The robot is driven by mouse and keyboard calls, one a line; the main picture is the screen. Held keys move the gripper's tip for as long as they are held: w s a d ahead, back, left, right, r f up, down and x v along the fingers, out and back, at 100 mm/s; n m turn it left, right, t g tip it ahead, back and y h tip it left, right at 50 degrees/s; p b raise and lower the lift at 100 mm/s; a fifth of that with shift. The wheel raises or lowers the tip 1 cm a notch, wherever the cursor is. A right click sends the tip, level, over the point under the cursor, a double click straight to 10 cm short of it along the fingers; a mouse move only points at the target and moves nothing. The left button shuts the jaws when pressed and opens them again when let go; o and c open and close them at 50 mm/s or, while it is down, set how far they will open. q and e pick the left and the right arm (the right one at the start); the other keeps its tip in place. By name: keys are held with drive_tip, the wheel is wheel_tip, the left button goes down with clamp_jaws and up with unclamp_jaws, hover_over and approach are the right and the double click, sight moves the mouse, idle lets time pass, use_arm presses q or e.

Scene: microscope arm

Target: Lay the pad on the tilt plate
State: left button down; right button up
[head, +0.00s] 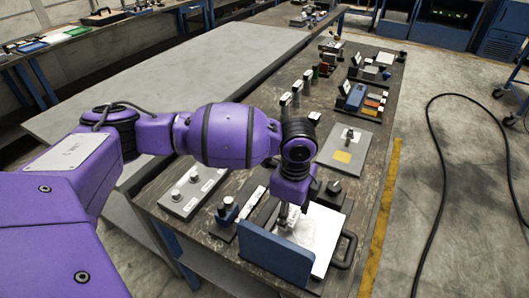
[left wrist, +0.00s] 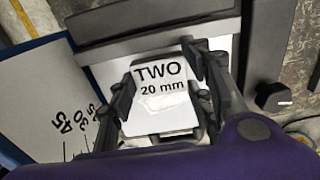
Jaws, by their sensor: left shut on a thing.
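My left gripper (head: 287,218) points down over the white surface of a fixture at the near end of the bench. In the left wrist view, the left gripper (left wrist: 160,105) is shut on a white pad (left wrist: 161,105) marked "TWO 20 mm". A light plate (left wrist: 102,75) shows beneath and beside the pad; it may be the tilt plate. I cannot tell whether the pad touches it. In the head view the pad is mostly hidden by the gripper. My right gripper is not in view.
A blue upright panel (head: 272,257) stands at the fixture's near side. A white board (left wrist: 40,100) with angle numbers is left in the wrist view. A dark knob (left wrist: 271,97) is at right. A black handle (head: 344,252) sticks out right. Small parts line the bench behind.

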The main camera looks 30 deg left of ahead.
sight(290, 215)
use_arm(q)
drive_tip(key=c, duration=0.9)
unclamp_jaws()
wheel_tip(290, 215, up, 13)
drive_tip(key=shift+p, duration=0.35)
